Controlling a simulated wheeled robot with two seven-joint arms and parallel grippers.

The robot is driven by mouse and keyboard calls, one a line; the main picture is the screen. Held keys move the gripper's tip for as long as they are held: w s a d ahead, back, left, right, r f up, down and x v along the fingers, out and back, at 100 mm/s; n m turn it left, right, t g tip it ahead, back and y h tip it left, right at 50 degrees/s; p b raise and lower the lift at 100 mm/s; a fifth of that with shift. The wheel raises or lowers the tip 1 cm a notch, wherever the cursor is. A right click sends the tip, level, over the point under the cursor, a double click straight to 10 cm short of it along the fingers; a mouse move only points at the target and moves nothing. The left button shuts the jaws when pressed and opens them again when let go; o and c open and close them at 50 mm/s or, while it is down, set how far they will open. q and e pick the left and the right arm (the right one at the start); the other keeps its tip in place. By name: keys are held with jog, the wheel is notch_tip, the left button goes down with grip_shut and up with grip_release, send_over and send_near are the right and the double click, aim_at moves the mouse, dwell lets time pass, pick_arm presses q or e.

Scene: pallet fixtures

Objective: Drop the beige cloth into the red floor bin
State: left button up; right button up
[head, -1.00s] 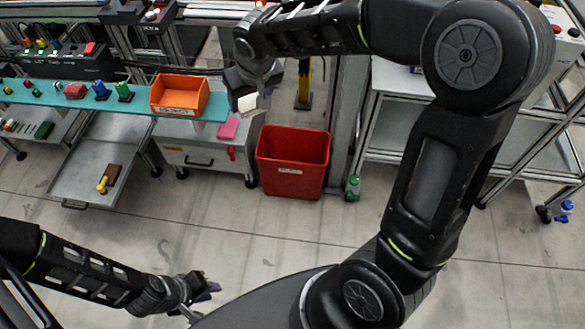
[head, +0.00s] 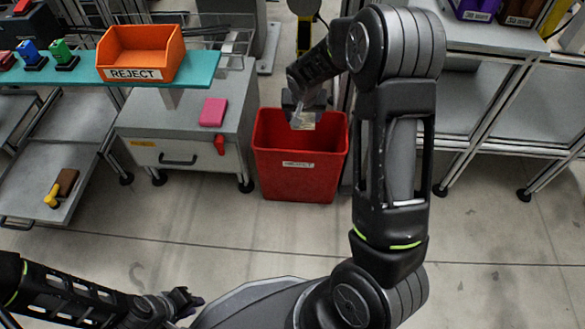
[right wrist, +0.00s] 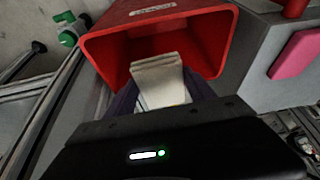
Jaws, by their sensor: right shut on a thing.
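The beige cloth (right wrist: 160,82) is a small folded piece held between the fingers of my right gripper (right wrist: 158,98). In the head view the cloth (head: 303,121) shows below my right gripper (head: 303,105), over the opening of the red floor bin (head: 298,176). In the right wrist view the bin (right wrist: 215,45) opens just beyond the cloth. I cannot tell whether the cloth is below the rim. My left gripper (head: 185,302) is low at the bottom left, away from the bin; its finger gap is not clear.
A grey cabinet (head: 185,140) with a pink block (head: 213,112) on top stands left of the bin. An orange REJECT bin (head: 140,55) sits on the teal shelf (head: 200,72). A metal cart (head: 470,90) stands to the right. The floor in front is clear.

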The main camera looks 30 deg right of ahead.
jog(key=shift+w+d+f, duration=0.1)
jog(key=shift+d+f, duration=0.1)
jog(key=shift+f, duration=0.25)
jog(key=shift+w+d+f, duration=0.1)
jog(key=shift+d+f, duration=0.1)
jog(key=shift+f, duration=0.25)
jog(key=shift+d, duration=0.15)
pick_arm(q)
jog(key=shift+w+f, duration=0.35)
jog(key=shift+f, duration=0.3)
